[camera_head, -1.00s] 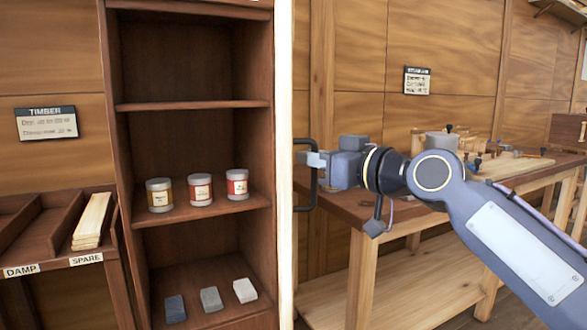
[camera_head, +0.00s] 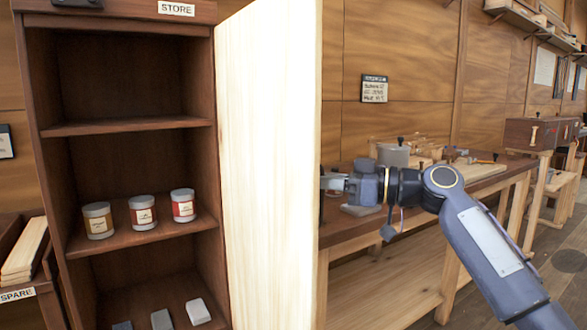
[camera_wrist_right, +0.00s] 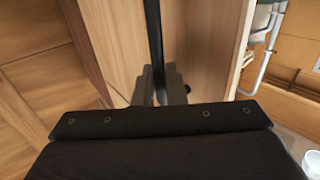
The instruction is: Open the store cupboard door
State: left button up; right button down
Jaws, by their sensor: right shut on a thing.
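The store cupboard (camera_head: 128,125) stands at the left of the head view with its front open and its shelves in sight. Its pale wooden door (camera_head: 268,165) stands swung out at the right side of the opening, with its inner face in sight. My right gripper (camera_head: 331,183) is at the outer side of the door, by its free edge. In the right wrist view the gripper (camera_wrist_right: 161,84) is shut on the black bar handle (camera_wrist_right: 153,38), which runs up between its fingers. The door's edge hides most of the handle in the head view. My left gripper is not in view.
Three labelled tins (camera_head: 142,213) stand on a cupboard shelf, with small blocks (camera_head: 198,311) below. A workbench (camera_head: 420,205) with tools on it stands right of the door, behind my right arm. A timber rack (camera_head: 25,270) is at the left edge.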

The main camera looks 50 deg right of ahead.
jog(key=d+y+p, duration=0.1)
jog(key=d+p, duration=0.2)
jog(key=d, duration=0.3)
jog(key=shift+d+r+n+p, duration=0.2)
jog(key=shift+n+p, duration=0.1)
jog(key=shift+p, duration=0.1)
jog(key=shift+s+a+g, duration=0.1)
jog(key=shift+g, duration=0.2)
jog(key=c, duration=1.6)
grip_release()
jog(key=shift+f, duration=0.15)
jog(key=shift+c, duration=0.2)
jog(key=p+v, duration=0.1)
jog(key=v, duration=0.6)
jog(key=shift+s, duration=0.4)
